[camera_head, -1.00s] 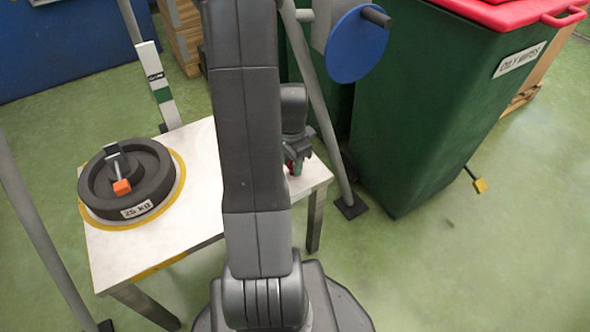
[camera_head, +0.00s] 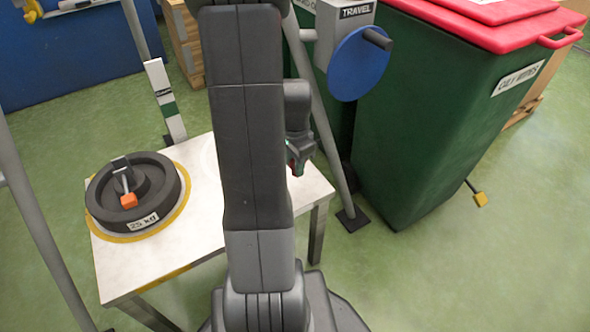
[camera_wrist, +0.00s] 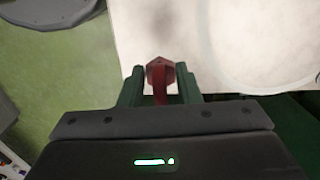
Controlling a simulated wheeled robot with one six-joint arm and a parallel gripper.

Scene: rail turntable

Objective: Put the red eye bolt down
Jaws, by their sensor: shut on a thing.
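The red eye bolt (camera_wrist: 159,76) is between the green fingers of my gripper (camera_wrist: 160,90) in the wrist view. My gripper is shut on it. In the head view my gripper (camera_head: 294,168) is over the right part of the white table (camera_head: 318,188), partly hidden by my arm, and only a bit of red shows at its tip. The wrist view shows the bolt close to the table's edge, with the pale tabletop (camera_wrist: 210,35) beyond it. I cannot tell whether the bolt touches the table.
A dark 25 kg weight (camera_head: 133,190) with an orange-tipped lever sits on the table's left, inside a yellow ring. A slanted grey post (camera_head: 325,130) and a green bin (camera_head: 430,120) with a red lid stand to the right. A blue disc (camera_head: 358,65) hangs above.

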